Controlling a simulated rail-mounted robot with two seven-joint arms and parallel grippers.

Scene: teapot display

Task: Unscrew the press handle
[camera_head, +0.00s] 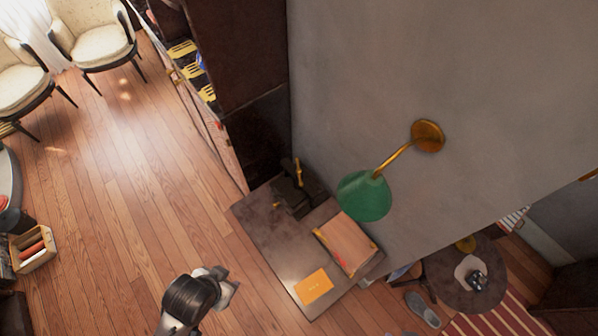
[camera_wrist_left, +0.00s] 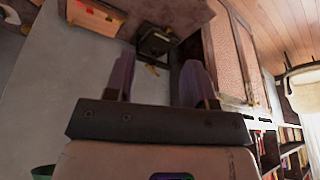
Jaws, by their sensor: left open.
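A small dark press (camera_head: 292,195) stands at the back left of the brown table, against the wall and the dark cabinet. Its brass handle (camera_head: 297,172) rises from its top. My left gripper (camera_head: 228,282) is off the table's left front side, well apart from the press. In the left wrist view, which is upside down, my left gripper (camera_wrist_left: 158,78) is open with nothing between its two fingers. The press (camera_wrist_left: 155,40) shows beyond and between the fingertips, with a brass part (camera_wrist_left: 152,69) near it. My right gripper is not in view.
The brown table (camera_head: 262,228) also bears a large book (camera_head: 345,243) and an orange booklet (camera_head: 313,287). A green wall lamp (camera_head: 364,196) hangs over its back right. A tall dark cabinet (camera_head: 235,50) borders the press.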

